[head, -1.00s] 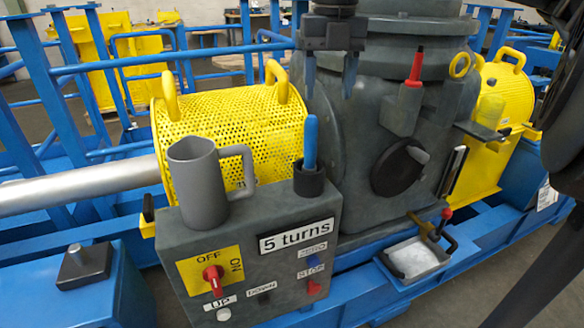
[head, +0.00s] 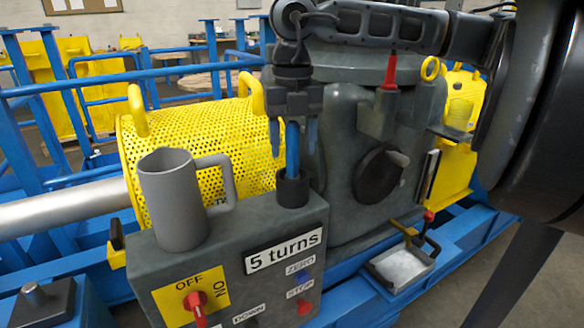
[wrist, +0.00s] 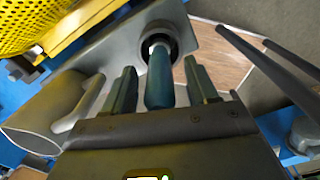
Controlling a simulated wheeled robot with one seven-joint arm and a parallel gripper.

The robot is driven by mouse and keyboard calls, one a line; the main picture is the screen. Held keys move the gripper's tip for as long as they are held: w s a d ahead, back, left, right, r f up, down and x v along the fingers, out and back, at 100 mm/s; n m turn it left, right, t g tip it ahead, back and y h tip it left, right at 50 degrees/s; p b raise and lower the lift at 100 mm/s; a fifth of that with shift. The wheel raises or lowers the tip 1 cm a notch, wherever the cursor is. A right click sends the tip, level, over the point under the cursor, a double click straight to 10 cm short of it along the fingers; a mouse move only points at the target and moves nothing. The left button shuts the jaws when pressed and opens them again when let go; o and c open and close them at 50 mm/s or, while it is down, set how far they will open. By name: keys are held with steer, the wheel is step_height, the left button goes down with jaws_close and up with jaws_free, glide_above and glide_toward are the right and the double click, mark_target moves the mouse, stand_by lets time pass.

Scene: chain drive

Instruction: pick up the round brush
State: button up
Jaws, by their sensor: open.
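The round brush (head: 292,155) stands upright in a black cup (head: 292,190) on top of the grey control box. Only its blue handle shows; the part inside the cup is hidden. My gripper (head: 292,143) is above the cup, pointing down, with a finger on each side of the handle. In the wrist view the blue handle (wrist: 159,82) lies between the two open fingers, with a gap on both sides. The jaws are open and hold nothing.
A grey mug (head: 172,200) stands on the control box (head: 240,262), left of the cup. A yellow perforated guard (head: 200,145) with handles is behind it. The grey gearbox housing (head: 345,180) stands close on the right. A tray (head: 402,268) sits lower right.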

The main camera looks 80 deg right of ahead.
steer(key=shift+f, duration=0.85)
jaws_close()
